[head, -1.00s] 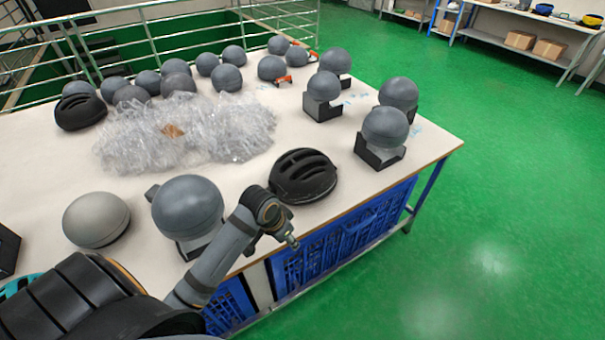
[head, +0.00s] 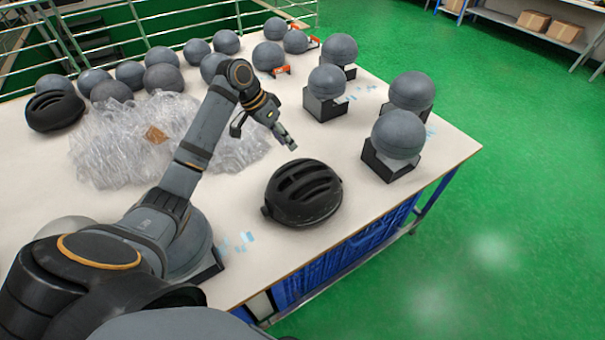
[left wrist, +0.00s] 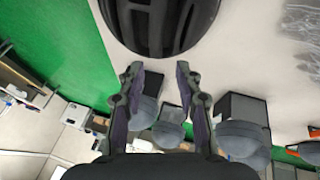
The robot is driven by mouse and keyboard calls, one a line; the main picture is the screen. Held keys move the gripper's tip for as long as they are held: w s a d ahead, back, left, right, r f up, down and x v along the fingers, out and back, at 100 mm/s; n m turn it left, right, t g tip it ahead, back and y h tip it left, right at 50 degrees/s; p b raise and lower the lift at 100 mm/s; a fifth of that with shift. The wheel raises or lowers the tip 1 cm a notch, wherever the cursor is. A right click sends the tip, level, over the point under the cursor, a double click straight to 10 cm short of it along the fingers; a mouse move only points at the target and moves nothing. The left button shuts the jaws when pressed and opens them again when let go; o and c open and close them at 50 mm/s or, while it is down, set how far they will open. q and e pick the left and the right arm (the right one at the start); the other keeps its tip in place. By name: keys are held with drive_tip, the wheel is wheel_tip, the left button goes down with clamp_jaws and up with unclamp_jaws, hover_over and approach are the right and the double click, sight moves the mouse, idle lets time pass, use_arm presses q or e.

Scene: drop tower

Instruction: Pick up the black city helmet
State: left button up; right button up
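A black vented helmet (head: 305,193) rests on the table near its front edge. Its dark shell (left wrist: 160,22) also shows at the top of the left wrist view, cut off by the frame edge. A second black helmet (head: 55,110) lies at the far left of the table; I cannot tell from the frames which one is the city helmet. My left gripper (head: 285,137) is above the table, just behind and above the nearer helmet. In the left wrist view its two fingers (left wrist: 158,72) are apart with nothing between them. My right gripper is not in view.
Several grey balls stand on black blocks, such as one (head: 398,134) right of the helmet. Clear plastic wrap (head: 110,150) is heaped at the left middle. Blue crates (head: 345,248) sit under the white table (head: 350,215). Table around the helmet is mostly bare.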

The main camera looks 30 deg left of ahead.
sight(303, 165)
use_arm(q)
drive_tip(key=shift+s+d+f, duration=0.3)
drive_tip(key=shift+d, duration=0.2)
drive_tip(key=shift+s+d+f, duration=0.25)
drive_tip(key=shift+d, duration=0.25)
drive_tip(key=f, duration=0.1)
drive_tip(key=w+f, duration=0.1)
drive_tip(key=shift+w+d+f+p, duration=0.15)
drive_tip(key=shift+d+f+p, duration=0.05)
drive_tip(key=shift+f+p, duration=0.15)
drive_tip(key=shift+w+d+f, duration=0.1)
drive_tip(key=shift+d+f, duration=0.2)
drive_tip(key=shift+f, duration=0.15)
drive_tip(key=p+x, duration=0.1)
drive_tip(key=x, duration=0.3)
drive_tip(key=shift+w+a, duration=0.1)
drive_tip(key=shift+a, duration=0.05)
drive_tip(key=shift+f, duration=0.25)
drive_tip(key=shift+c, duration=1.2)
drive_tip(key=c, duration=0.5)
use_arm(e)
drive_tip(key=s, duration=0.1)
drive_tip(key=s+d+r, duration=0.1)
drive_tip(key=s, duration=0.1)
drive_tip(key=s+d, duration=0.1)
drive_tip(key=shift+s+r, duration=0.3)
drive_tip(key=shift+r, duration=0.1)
